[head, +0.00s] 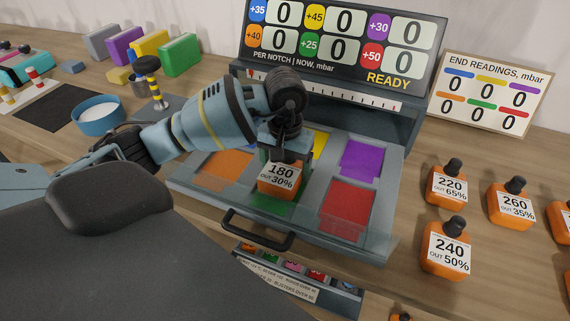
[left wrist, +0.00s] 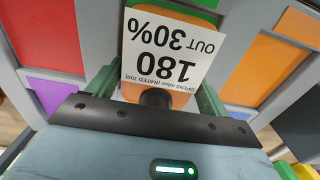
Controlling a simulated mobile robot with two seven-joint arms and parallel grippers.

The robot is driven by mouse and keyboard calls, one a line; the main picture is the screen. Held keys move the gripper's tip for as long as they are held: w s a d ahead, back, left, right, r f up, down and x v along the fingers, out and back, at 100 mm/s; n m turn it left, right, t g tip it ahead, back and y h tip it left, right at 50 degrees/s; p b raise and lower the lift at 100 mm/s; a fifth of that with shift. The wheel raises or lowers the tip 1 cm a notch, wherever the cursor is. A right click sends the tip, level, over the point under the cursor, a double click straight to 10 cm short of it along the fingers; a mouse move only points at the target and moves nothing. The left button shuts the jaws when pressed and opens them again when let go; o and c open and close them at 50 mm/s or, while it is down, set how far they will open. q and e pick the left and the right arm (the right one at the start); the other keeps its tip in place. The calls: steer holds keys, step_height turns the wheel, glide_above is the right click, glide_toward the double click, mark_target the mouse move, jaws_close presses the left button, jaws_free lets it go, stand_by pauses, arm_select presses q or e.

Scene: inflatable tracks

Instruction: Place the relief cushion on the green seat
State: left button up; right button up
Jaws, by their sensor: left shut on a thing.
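The orange relief cushion (head: 279,188) has a white label reading 180, OUT 30%. My left gripper (head: 281,160) is shut on it and points down. The green seat (head: 268,205) is the front middle recess of the grey tray, and the cushion is over it. I cannot tell whether the cushion touches the seat. In the left wrist view the cushion (left wrist: 159,7) sits between the two green fingers, its label (left wrist: 170,52) upside down, with a little green beyond it. My right gripper is not in view.
Orange (head: 225,165), purple (head: 362,160) and red (head: 347,205) seats surround the green one; yellow (head: 320,145) is behind. The tray's black handle (head: 256,236) is in front. More orange cushions (head: 447,185) stand right. A display reading READY (head: 345,45) stands behind. A blue bowl (head: 100,117) is left.

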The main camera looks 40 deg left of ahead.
mark_target(285, 164)
arm_select(q)
steer(key=shift+f, duration=0.2)
steer(key=o, duration=1)
steer(key=shift+o, duration=0.2)
step_height(285, 164, up, 12)
steer(key=shift+r, duration=0.2)
